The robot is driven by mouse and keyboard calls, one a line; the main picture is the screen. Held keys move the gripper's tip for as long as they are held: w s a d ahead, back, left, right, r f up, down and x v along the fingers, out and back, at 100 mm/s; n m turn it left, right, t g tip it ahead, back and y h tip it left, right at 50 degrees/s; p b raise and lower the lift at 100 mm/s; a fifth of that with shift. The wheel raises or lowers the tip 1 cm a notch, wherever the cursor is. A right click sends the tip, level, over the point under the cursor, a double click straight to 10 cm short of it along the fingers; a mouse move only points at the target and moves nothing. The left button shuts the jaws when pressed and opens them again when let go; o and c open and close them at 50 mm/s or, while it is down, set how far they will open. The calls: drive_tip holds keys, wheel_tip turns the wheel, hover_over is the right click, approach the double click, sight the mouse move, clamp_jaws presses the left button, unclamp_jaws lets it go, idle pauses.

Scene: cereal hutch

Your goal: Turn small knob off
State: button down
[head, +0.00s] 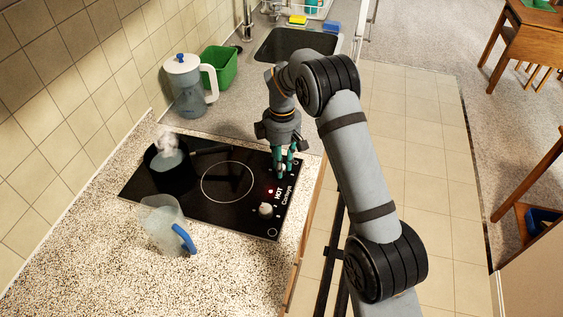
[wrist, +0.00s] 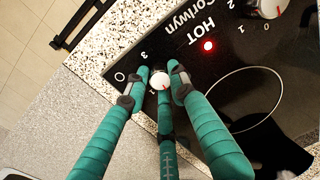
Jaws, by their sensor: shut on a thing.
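The small knob (wrist: 161,80) is a pale round dial with a red mark on the black cooktop, at the end nearer the sink. In the wrist view it sits between the teal fingers of my gripper (wrist: 158,79), which are shut on its sides. The digits 1 and 3 show around it; its 0 mark is hidden or unclear. In the head view my gripper (head: 284,168) reaches down onto the control strip and mostly covers this knob. A second pale knob (head: 265,209) stands free nearer the front; it also shows in the wrist view (wrist: 270,8).
A red light (wrist: 208,46) glows beside the word HOT. A steaming dark pot (head: 172,170) sits on the cooktop (head: 215,207), its handle pointing towards my gripper. A clear jug (head: 162,222) stands in front; a lidded pitcher (head: 187,88) and green bin (head: 220,66) stand behind.

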drive_tip(key=shift+n, duration=0.6)
drive_tip(key=c, duration=1.5)
unclamp_jaws()
drive_tip(key=shift+o, duration=0.2)
wheel_tip(320, 180, up, 12)
drive_tip(key=shift+w, duration=0.25)
